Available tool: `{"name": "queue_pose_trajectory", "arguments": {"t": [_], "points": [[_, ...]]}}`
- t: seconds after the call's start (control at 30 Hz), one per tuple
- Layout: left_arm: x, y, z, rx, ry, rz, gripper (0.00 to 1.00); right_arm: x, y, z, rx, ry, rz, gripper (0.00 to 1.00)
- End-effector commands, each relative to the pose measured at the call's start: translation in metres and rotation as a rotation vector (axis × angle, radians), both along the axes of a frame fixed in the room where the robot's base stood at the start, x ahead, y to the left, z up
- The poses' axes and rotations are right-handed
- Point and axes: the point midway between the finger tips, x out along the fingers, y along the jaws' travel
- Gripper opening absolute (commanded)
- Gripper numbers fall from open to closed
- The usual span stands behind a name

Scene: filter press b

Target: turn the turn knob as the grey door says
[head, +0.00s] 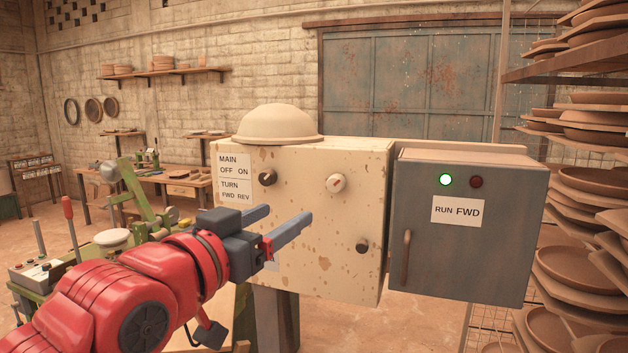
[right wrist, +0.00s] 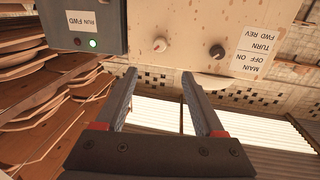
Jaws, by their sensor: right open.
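My right gripper (head: 290,213) is open and empty, in front of the cream box (head: 310,255), below its upper knobs. In the right wrist view, which is upside down, its open fingers (right wrist: 159,76) point at the box. The grey door (head: 440,262) carries a sign (head: 457,210) reading RUN FWD. The box has a dark knob (head: 267,178), a pale knob with a red mark (head: 337,182) and a lower dark knob (head: 362,246). A label (head: 234,178) reads MAIN OFF ON, TURN FWD REV. I cannot tell which knob is the turn knob. My left gripper is not in view.
The door has a lit green lamp (head: 446,180), an unlit red lamp (head: 476,182) and a handle (head: 406,257). A pale dome (head: 277,124) sits on the box. Racks of plates (head: 590,225) stand close at the right. A green machine (head: 140,200) stands at the left.

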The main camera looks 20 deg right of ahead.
Motion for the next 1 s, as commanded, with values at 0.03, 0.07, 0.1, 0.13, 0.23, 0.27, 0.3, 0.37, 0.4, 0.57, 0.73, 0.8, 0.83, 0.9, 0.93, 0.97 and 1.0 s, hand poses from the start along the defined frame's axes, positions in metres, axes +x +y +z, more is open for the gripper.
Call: {"name": "queue_pose_trajectory", "arguments": {"t": [0.03,0.07,0.1,0.13,0.23,0.27,0.3,0.37,0.4,0.57,0.73,0.8,0.83,0.9,0.93,0.97,1.0], "points": [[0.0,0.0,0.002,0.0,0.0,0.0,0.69,0.001,-0.003,0.0,0.007,0.003,-0.003,0.71],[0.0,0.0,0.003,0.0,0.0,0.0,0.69,0.003,-0.005,0.0,0.008,0.004,-0.004,0.71],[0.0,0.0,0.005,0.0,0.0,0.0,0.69,0.007,-0.009,0.001,0.005,0.005,-0.006,0.71],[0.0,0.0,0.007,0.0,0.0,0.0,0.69,0.01,-0.012,0.001,0.004,0.003,-0.006,0.71],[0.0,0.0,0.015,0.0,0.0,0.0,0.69,0.024,-0.026,0.003,0.002,0.002,-0.009,0.71],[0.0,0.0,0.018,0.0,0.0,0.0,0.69,0.029,-0.03,0.004,0.001,0.002,-0.01,0.71],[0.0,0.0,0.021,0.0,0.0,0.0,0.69,0.036,-0.037,0.004,0.002,0.001,-0.008,0.71],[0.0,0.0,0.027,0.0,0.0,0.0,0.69,0.046,-0.046,0.005,0.001,0.0,-0.008,0.71],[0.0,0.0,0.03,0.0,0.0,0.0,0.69,0.053,-0.053,0.005,0.0,0.0,-0.009,0.71],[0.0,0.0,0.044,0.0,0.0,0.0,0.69,0.081,-0.078,0.005,-0.001,0.001,-0.008,0.71],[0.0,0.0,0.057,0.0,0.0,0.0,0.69,0.106,-0.1,0.004,0.001,0.002,-0.006,0.71],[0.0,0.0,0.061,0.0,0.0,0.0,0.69,0.114,-0.106,0.003,0.0,0.001,-0.005,0.71],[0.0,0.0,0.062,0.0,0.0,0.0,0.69,0.117,-0.108,0.003,-0.001,0.001,-0.004,0.71],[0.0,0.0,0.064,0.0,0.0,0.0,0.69,0.122,-0.112,0.002,-0.003,0.001,-0.002,0.71],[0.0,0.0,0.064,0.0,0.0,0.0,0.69,0.124,-0.114,0.002,-0.002,0.001,-0.002,0.71],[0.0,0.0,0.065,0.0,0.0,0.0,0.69,0.125,-0.115,0.001,-0.002,0.001,-0.002,0.71],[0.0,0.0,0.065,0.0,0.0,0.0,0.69,0.126,-0.116,0.001,-0.002,-0.001,-0.002,0.71]]}}
